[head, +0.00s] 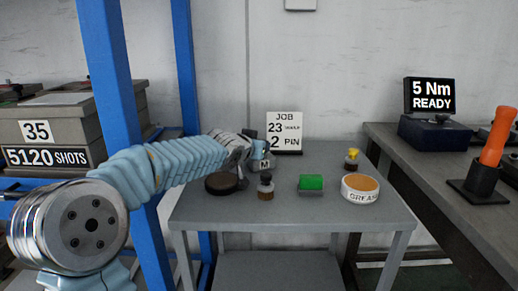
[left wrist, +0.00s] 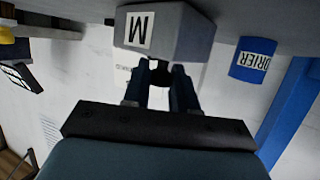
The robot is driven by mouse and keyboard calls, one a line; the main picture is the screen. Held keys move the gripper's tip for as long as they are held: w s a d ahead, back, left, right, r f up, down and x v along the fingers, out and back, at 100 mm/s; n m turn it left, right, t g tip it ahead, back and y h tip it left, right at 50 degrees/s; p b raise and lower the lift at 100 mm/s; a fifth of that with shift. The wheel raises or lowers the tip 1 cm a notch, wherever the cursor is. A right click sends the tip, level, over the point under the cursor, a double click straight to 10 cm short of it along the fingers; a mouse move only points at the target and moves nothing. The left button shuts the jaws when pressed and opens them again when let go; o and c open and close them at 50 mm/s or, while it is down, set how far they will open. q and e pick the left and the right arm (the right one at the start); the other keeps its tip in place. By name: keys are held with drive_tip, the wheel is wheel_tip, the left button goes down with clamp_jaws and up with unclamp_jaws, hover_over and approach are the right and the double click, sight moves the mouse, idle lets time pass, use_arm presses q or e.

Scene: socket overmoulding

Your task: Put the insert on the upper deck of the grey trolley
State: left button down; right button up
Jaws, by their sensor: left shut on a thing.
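The insert, a grey block with a white M label (head: 264,164), is at the back left of the grey trolley's upper deck (head: 290,210). In the left wrist view, which is upside down, the insert (left wrist: 178,32) sits at the fingertips. My left gripper (head: 243,158) is shut on it. The insert is at or just above the deck; I cannot tell whether it touches. My arm hides part of the area behind it. My right gripper is not in view.
On the deck are a dark round pad (head: 221,183), a small bottle (head: 265,187), a green block (head: 311,183), a grease tin (head: 360,188), a yellow-topped bottle (head: 352,160) and a job card (head: 284,132). A blue post (head: 185,70) stands left. The deck's front strip is clear.

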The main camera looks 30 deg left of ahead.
use_arm(q)
drive_tip(key=c, duration=0.9)
unclamp_jaws()
drive_tip(key=shift+f, duration=0.1)
drive_tip(key=shift+r, duration=0.3)
drive_tip(key=p+v, duration=0.3)
drive_tip(key=v, duration=0.9)
drive_tip(key=shift+f, duration=0.15)
